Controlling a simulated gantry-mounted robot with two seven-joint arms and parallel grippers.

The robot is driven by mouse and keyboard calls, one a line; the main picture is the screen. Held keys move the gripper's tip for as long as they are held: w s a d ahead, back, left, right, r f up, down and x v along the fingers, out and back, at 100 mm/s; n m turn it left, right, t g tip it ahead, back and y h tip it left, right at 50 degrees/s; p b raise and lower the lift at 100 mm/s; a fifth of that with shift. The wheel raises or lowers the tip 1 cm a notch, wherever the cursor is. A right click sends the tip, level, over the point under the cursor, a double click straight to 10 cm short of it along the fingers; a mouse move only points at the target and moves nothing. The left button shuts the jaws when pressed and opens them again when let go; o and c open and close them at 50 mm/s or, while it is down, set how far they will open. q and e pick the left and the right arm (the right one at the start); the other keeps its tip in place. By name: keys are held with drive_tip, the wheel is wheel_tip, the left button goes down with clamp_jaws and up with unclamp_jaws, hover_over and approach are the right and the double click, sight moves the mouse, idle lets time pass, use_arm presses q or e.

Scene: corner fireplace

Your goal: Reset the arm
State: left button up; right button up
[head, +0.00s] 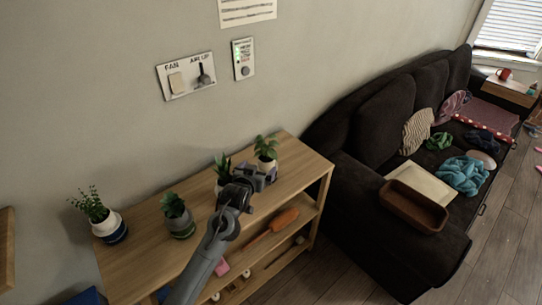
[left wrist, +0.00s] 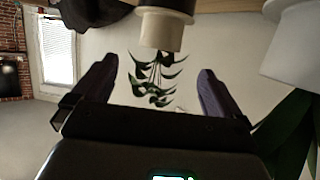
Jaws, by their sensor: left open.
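My left gripper (head: 262,177) is stretched out over the right part of the wooden shelf top (head: 150,248), next to two potted plants. In the left wrist view its two purple-grey fingers (left wrist: 152,92) stand wide apart with nothing held between them. A potted plant (head: 265,152) stands just beyond the fingers; in the left wrist view a plant in a pale pot (left wrist: 160,30) appears upside down between and past the fingertips. Another plant (head: 222,168) is close beside the gripper and partly hidden by it. My right gripper is not in view.
Two more potted plants, one in a grey pot (head: 178,214) and one in a white and blue pot (head: 105,226), stand farther left on the shelf. Wall panels, including a fan switch plate (head: 186,77), are above. A dark sofa (head: 355,190) with a brown tray (head: 413,205) is at right.

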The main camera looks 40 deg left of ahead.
use_arm(q)
drive_tip(key=s+d+f+m+g+h, duration=0.25)
drive_tip(key=s+d+f, duration=0.35)
drive_tip(key=s, duration=0.4)
drive_tip(key=s+d+f+m+g+h, duration=0.1)
drive_tip(key=s+d+f+g, duration=0.25)
drive_tip(key=s+d, duration=0.45)
drive_tip(key=s+d+m+g+h, duration=0.1)
drive_tip(key=s+d+g, duration=0.15)
drive_tip(key=s, duration=0.75)
drive_tip(key=s+d+m+g+h, duration=0.15)
drive_tip(key=s+d, duration=0.25)
drive_tip(key=s, duration=0.5)
wheel_tip(320, 180, up, 35)
drive_tip(key=y+p, duration=0.1)
drive_tip(key=p, duration=3.5)
drive_tip(key=shift+w+f, duration=0.15)
drive_tip(key=shift+w, duration=0.1)
